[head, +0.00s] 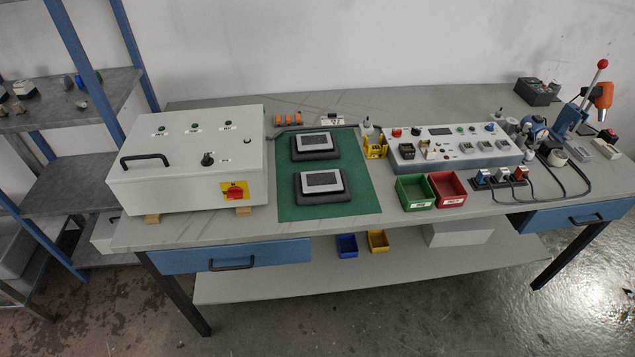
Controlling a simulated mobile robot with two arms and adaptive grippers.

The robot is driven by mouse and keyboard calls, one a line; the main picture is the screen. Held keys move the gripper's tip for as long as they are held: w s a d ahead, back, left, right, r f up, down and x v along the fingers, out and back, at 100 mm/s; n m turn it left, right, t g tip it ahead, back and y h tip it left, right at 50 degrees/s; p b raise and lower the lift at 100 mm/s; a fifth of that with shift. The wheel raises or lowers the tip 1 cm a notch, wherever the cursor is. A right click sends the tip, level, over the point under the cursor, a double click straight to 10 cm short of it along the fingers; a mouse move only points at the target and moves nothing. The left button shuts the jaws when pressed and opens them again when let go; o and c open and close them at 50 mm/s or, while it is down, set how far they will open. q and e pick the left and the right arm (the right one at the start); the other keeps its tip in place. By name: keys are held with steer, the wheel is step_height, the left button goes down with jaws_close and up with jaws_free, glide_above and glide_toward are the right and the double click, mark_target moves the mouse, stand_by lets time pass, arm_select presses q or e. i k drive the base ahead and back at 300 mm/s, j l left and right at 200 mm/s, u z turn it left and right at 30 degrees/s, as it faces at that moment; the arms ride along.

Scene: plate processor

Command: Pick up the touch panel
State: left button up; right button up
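Two touch panels with grey screens and dark frames lie on a green mat (357,190) on the workbench. The rear touch panel (314,143) is near the back of the mat. The front touch panel (321,184) is nearer the bench's front edge. Each appears to rest on a dark pad or base. Neither of my grippers shows in the head view, and nothing touches the panels.
A light grey control cabinet (190,165) stands left of the mat. Green (414,192) and red (447,188) bins and a test console (455,147) stand right of it. A blue shelf rack (75,150) is at far left. The bench front edge is mostly clear.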

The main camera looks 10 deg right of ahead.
mark_target(323, 181)
steer(key=i+j, duration=0.15)
steer(key=j, duration=0.3)
steer(key=i+j+z, duration=0.1)
steer(key=j, duration=0.35)
steer(key=i+j, duration=0.15)
steer(key=j, duration=0.3)
steer(key=l+z, duration=0.05)
